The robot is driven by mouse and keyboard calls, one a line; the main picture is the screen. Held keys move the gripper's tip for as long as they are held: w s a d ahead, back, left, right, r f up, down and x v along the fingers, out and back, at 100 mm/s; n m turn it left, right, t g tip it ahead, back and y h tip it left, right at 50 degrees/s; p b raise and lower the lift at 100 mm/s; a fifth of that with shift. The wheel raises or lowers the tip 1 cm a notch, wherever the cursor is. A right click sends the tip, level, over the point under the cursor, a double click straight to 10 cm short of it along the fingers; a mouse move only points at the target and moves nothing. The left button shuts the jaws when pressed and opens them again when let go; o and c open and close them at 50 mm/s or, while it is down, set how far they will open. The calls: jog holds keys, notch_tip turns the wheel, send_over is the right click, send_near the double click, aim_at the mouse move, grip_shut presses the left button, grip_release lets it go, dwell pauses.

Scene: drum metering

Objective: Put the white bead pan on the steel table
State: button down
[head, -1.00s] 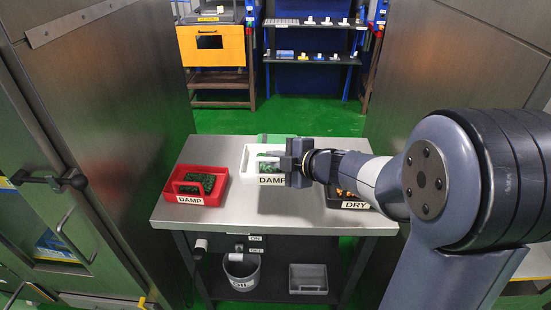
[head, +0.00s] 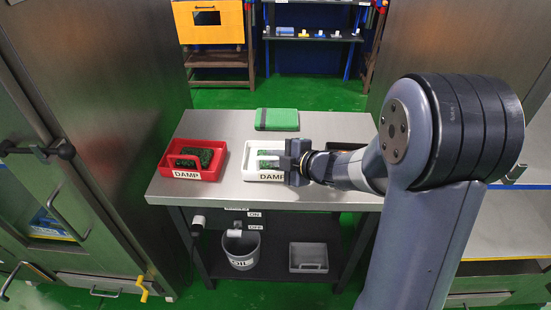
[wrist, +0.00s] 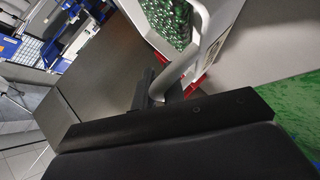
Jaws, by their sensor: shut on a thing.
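The white bead pan (head: 249,157) holds dark green beads and has a DAMP label on its front. My gripper (head: 293,160) is shut on its right side in the head view. In the wrist view the fingers (wrist: 155,92) close on the pan's white handle (wrist: 180,68), with green beads (wrist: 168,20) above. The pan is over the steel table (head: 220,125), low and near its surface; I cannot tell whether it touches. It looks about level.
A red pan (head: 170,162) labelled DAMP, with green beads, stands close to the white pan's left. A green book-like block (head: 277,119) lies at the back. A bucket (head: 241,250) and a grey tray (head: 308,257) sit on the lower shelf. Steel cabinets flank the table.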

jog(key=c, duration=1.5)
grip_release()
jog(key=shift+d, duration=0.1)
jog(key=p+v, duration=0.2)
jog(key=v, duration=1)
